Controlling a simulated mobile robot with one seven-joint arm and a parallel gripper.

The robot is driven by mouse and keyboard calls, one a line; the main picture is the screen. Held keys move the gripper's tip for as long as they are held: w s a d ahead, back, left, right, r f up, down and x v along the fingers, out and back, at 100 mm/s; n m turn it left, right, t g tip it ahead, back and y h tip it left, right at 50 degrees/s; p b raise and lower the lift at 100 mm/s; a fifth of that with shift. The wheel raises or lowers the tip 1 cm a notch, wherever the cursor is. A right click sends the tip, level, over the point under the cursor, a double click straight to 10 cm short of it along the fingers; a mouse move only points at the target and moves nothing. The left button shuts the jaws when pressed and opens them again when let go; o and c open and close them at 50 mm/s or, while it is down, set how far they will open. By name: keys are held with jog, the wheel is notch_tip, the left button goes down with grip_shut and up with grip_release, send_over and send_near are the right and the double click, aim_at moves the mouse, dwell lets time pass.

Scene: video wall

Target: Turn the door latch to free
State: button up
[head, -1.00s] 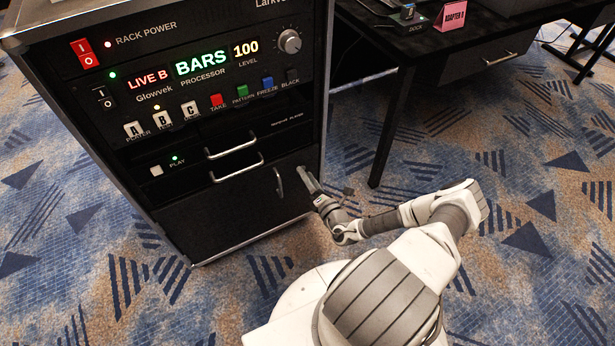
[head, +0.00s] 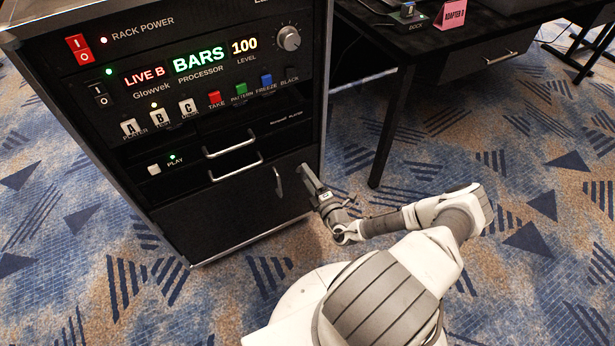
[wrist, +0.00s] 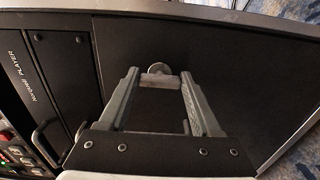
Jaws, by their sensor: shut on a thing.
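The door latch (wrist: 160,80) is a small grey bar on a round hub on the black cabinet door (wrist: 240,75). In the wrist view it lies between the tips of my two fingers. My gripper (wrist: 158,84) is shut on it, with the fingers well apart across the bar. In the head view my gripper (head: 307,175) is at the right edge of the lower door (head: 235,215), right of the curved door handle (head: 279,181), and hides the latch. The door looks closed.
Above the door are two drawers with bar handles (head: 236,170) and a panel of lit buttons (head: 214,98). Patterned carpet right of my arm is clear.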

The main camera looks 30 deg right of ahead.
jog(key=shift+a, duration=0.1)
dwell(0.3)
jog(key=o, duration=1.4)
jog(key=shift+s, duration=0.1)
